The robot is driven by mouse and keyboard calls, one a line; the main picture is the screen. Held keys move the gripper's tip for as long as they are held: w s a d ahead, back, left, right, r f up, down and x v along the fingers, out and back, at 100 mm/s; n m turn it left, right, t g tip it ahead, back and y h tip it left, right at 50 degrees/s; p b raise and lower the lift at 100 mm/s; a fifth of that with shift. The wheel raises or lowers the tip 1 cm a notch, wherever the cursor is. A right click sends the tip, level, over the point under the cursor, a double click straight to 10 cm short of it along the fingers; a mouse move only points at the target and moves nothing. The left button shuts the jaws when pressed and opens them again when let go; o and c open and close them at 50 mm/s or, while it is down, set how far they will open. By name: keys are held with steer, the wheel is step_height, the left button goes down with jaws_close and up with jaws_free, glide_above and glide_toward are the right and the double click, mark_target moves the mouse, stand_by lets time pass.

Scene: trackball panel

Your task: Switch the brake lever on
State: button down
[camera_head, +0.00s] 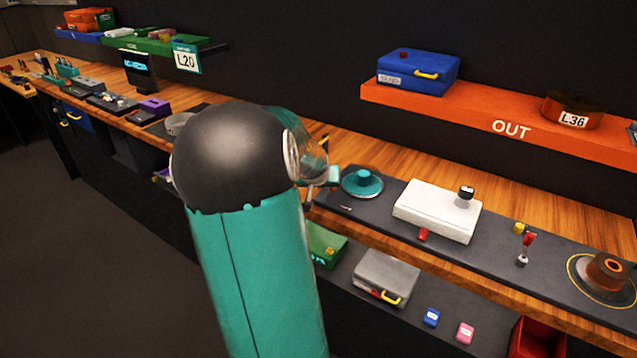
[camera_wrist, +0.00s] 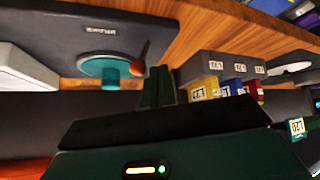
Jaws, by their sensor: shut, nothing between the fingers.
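My gripper (camera_head: 333,176) is shut and empty, above the panel just left of the teal round knob (camera_head: 362,184). Its fingers also show in the wrist view (camera_wrist: 158,88). In that upside-down view, a thin dark lever with a red-brown ball end (camera_wrist: 137,69) stands beside the teal knob (camera_wrist: 112,72), apart from the fingers. It is not clear in the head view, where my arm covers part of that area. Another small lever with a red handle (camera_head: 528,242) stands on the right of the panel. No readable label shows which one is the brake lever.
A white box (camera_head: 437,211) with a black knob and a brown round control (camera_head: 607,270) sit on the dark panel. An orange shelf (camera_head: 480,118) overhangs behind. A grey case (camera_head: 387,275) and a green box (camera_head: 325,245) are below. Yellow, red and blue blocks show in the wrist view.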

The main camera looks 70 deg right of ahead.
steer(key=shift+r, duration=0.85)
